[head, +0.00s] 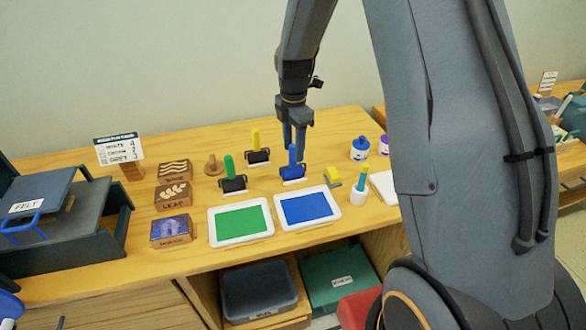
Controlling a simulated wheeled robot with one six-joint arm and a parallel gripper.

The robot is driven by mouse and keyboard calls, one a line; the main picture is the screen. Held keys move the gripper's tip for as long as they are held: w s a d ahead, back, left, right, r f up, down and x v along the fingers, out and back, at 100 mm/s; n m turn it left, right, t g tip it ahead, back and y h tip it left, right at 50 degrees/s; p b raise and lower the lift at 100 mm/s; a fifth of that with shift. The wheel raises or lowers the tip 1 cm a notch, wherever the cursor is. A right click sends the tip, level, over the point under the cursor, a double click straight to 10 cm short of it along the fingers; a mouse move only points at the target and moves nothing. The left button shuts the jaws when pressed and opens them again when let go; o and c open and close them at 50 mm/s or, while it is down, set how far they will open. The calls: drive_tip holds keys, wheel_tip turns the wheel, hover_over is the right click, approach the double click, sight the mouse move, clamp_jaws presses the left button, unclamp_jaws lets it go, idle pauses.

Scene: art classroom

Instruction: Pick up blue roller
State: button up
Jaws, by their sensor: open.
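The blue roller (291,173) stands with its blue handle up on the wooden table, just behind the white tray with a blue pad (332,212). My gripper (294,144) points down directly over or just behind the blue roller and is open. Its fingers overlap the roller's handle in the picture, so I cannot tell whether they touch it or straddle it. A green roller (232,178) stands to the left, behind the white tray with a green pad (212,238). A yellow roller (257,150) stands farther back.
A blue-lidded jar (360,149), a yellow block (333,178) and a cup with a brush (358,193) stand to the right. Several stamp blocks (172,196) and a round wooden tool (213,165) are on the left. A dark felt box (75,225) fills the far left.

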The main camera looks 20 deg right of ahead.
sight(293, 157)
drive_tip(key=shift+a+f+p, duration=0.2)
drive_tip(key=shift+f+p, duration=0.55)
drive_tip(key=shift+f, duration=1.3)
clamp_jaws()
